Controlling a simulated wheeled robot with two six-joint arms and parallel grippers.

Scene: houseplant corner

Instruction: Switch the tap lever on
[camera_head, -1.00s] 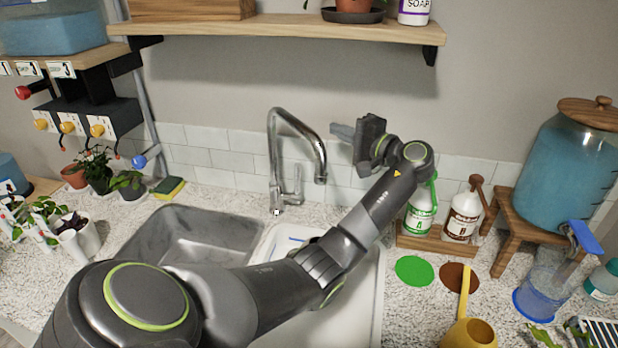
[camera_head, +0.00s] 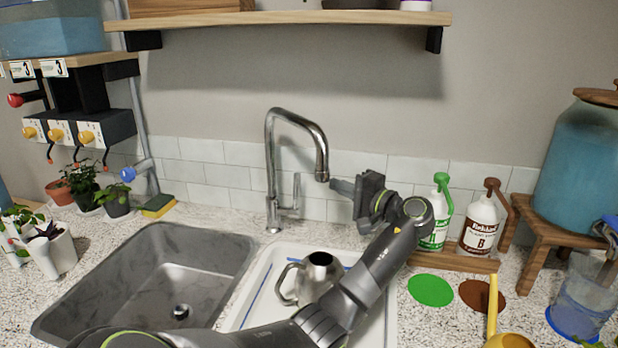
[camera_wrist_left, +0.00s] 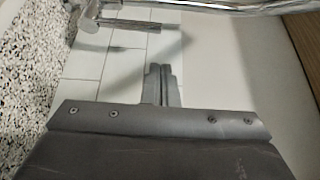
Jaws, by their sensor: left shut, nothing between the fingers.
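The chrome tap (camera_head: 271,170) stands upright behind the sinks, its spout arching to the right. Its lever (camera_head: 296,190) stands upright on the right of the tap's base, below the spout. The lever also shows in the left wrist view (camera_wrist_left: 145,25), near the top, with the tap's pipe (camera_wrist_left: 215,8) along the top edge. My left gripper (camera_head: 338,186) is shut and empty. It points left towards the lever from the right, with a visible gap between them. In the left wrist view my closed fingertips (camera_wrist_left: 159,72) point up, short of the lever. My right gripper is not visible.
A steel pitcher (camera_head: 318,272) stands in the white basin (camera_head: 262,290), partly behind my left arm. The steel sink (camera_head: 170,262) is empty. Green (camera_head: 435,225) and brown-labelled (camera_head: 478,228) bottles stand close right of my wrist. The shelf (camera_head: 290,19) is above.

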